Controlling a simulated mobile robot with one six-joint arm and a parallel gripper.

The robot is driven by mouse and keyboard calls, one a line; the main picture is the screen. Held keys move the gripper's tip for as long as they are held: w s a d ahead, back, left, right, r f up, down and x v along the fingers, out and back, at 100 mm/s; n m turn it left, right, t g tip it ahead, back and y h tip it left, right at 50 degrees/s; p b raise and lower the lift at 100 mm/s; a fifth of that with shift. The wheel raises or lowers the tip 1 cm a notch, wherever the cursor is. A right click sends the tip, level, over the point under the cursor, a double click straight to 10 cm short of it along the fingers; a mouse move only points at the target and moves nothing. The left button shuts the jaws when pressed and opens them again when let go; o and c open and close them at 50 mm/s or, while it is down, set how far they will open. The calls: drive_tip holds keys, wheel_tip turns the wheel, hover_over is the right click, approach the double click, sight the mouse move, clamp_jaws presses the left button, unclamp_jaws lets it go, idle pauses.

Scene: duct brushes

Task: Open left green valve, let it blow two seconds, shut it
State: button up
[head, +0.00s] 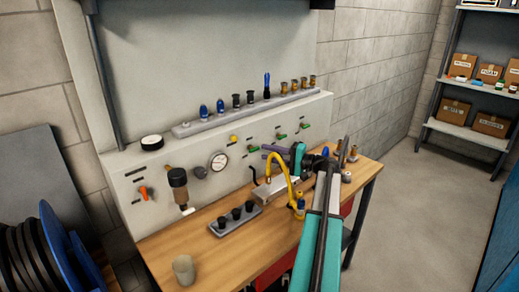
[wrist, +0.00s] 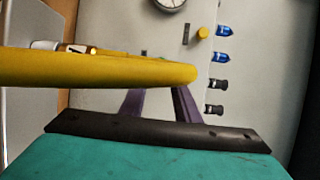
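The left green valve (head: 254,149) is a small green lever on the pale panel, below and right of the yellow knob (head: 234,138). Its lever looks about in line with the other two green levers; whether it is open or shut is too small to tell. My gripper (head: 272,152) reaches over the bench, its purple fingers just right of this valve. In the wrist view my gripper (wrist: 158,100) has its two fingers apart with nothing seen between them. A yellow hose (wrist: 100,68) crosses in front of the fingertips and hides the valve there.
Two more green valves (head: 281,136) (head: 306,126) sit further right. The yellow hose (head: 294,178) arches beside my gripper. A gauge (head: 218,161), an orange valve (head: 143,192), a grey cup holder (head: 236,219) and a cup (head: 183,268) stand left.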

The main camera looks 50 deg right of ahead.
sight(256, 150)
drive_tip(key=shift+p+x, duration=0.6)
drive_tip(key=shift+x, duration=1.8)
clamp_jaws()
